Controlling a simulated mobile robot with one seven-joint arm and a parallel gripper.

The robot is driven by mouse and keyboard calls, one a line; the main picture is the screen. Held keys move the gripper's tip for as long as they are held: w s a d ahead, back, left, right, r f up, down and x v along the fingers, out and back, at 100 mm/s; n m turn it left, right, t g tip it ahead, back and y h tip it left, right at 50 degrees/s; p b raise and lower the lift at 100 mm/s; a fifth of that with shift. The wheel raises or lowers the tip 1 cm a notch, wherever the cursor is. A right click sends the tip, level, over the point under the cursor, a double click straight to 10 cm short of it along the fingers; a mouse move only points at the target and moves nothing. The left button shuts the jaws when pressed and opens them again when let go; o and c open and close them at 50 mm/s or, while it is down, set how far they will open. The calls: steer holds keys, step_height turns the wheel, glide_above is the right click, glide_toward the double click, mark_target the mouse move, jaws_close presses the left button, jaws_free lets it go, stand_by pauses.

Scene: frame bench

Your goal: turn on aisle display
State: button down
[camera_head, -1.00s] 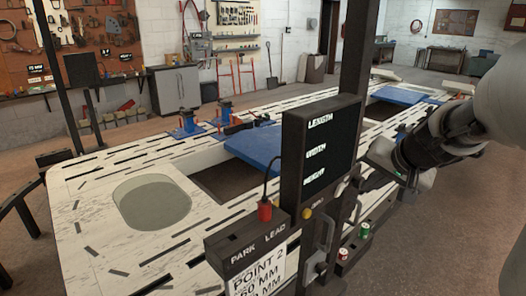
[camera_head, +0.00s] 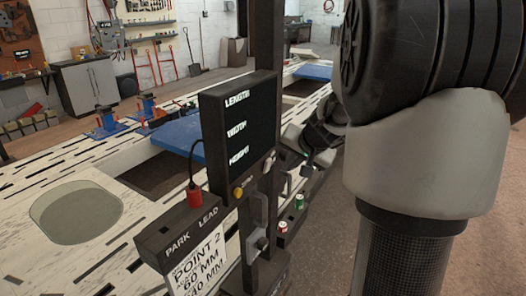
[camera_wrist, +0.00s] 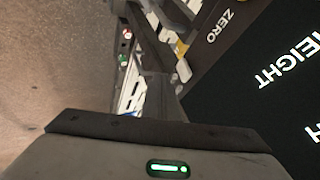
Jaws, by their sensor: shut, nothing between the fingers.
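The display (camera_head: 237,127) is a dark upright panel on a post at the bench's near side, with LENGTH, WIDTH and HEIGHT in white and no figures visible. A yellow knob (camera_head: 238,192) sits at its lower edge; in the wrist view the yellow knob (camera_wrist: 182,47) is beside the word ZERO. A red plug (camera_head: 195,198) with a black cable stands on the PARK/LEAD box (camera_head: 178,237). My gripper (camera_head: 306,160) is shut and empty, right of the display and partly hidden behind it. In the wrist view the display screen (camera_wrist: 265,100) fills the right side.
A green button (camera_head: 299,201) and a red button (camera_head: 282,227) sit on a low box right of the post. A metal handle (camera_head: 260,212) is on the post. The slotted white bench (camera_head: 105,165) lies behind, with blue clamps (camera_head: 107,122). Floor on the right is open.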

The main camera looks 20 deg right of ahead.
mark_target(270, 163)
steer(key=shift+w+a+f+p, duration=0.1)
steer(key=shift+w+a+p, duration=0.25)
steer(key=shift+w, duration=0.35)
steer(key=shift+w+a+f+p, duration=0.1)
steer(key=shift+w+a+p, duration=0.2)
steer(key=shift+w+a, duration=0.35)
steer(key=shift+w+a+f+p, duration=0.1)
steer(key=shift+w+a+p, duration=0.2)
steer(key=shift+w, duration=0.5)
steer(key=p, duration=0.3)
steer(key=r+p, duration=0.1)
steer(key=p, duration=0.2)
steer(key=shift+w+a+r+g+h, duration=0.1)
steer(key=shift+w+a+g+h, duration=0.2)
steer(key=shift+w+g, duration=0.1)
steer(key=shift+f+b, duration=0.35)
steer(key=shift+f, duration=0.15)
steer(key=shift+d+r, duration=0.1)
